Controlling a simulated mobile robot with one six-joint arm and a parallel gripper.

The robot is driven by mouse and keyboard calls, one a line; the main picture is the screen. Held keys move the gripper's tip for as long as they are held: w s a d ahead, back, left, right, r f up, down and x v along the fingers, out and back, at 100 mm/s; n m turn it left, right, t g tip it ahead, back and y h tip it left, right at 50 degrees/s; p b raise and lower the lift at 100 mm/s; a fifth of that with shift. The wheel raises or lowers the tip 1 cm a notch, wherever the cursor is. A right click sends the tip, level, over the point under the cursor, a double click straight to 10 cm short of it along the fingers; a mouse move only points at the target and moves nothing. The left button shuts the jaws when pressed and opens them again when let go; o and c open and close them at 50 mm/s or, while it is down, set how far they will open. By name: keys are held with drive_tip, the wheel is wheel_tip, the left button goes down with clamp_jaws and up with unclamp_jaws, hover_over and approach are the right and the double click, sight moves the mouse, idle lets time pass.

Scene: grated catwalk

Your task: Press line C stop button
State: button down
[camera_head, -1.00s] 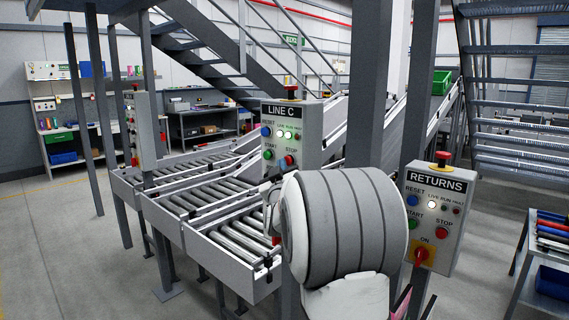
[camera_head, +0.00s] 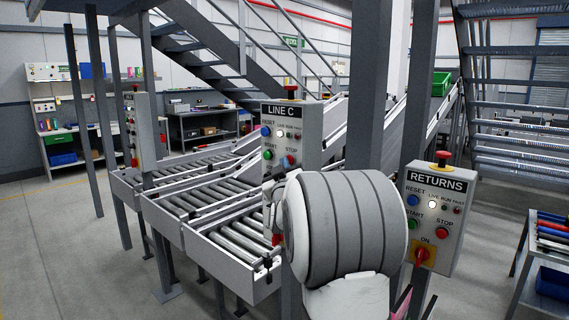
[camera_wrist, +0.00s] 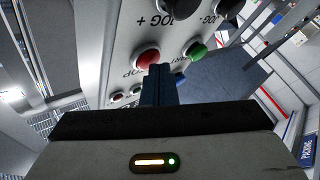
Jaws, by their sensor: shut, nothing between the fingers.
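The Line C panel (camera_head: 305,125) is a grey box with a red-topped mushroom button above it. Its blue reset button (camera_head: 265,131) and green start button (camera_head: 268,155) show in the head view. The red stop button (camera_wrist: 147,58) shows in the wrist view, with the green start button (camera_wrist: 197,51) to its right. My gripper (camera_wrist: 160,70) is shut and empty, its dark blue fingertips at the stop button's lower right edge. They appear to touch it, but how far it is pressed cannot be told.
A Returns panel (camera_head: 437,210) with its own red stop button stands to the right. Roller conveyors (camera_head: 215,210) run left of my arm. Another control box (camera_head: 140,130) stands at the left.

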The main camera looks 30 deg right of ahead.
idle(0.5)
drive_tip(key=shift+s+a+b, duration=0.2)
drive_tip(key=shift+a+b, duration=0.2)
drive_tip(key=shift+a, duration=0.15)
drive_tip(key=shift+s+a+b, duration=0.2)
drive_tip(key=shift+a+b, duration=0.15)
drive_tip(key=shift+a, duration=0.15)
drive_tip(key=a, duration=0.1)
drive_tip(key=s+a+b, duration=0.1)
drive_tip(key=a, duration=0.1)
drive_tip(key=a+b, duration=0.1)
drive_tip(key=shift+s+a, duration=0.3)
idle(0.4)
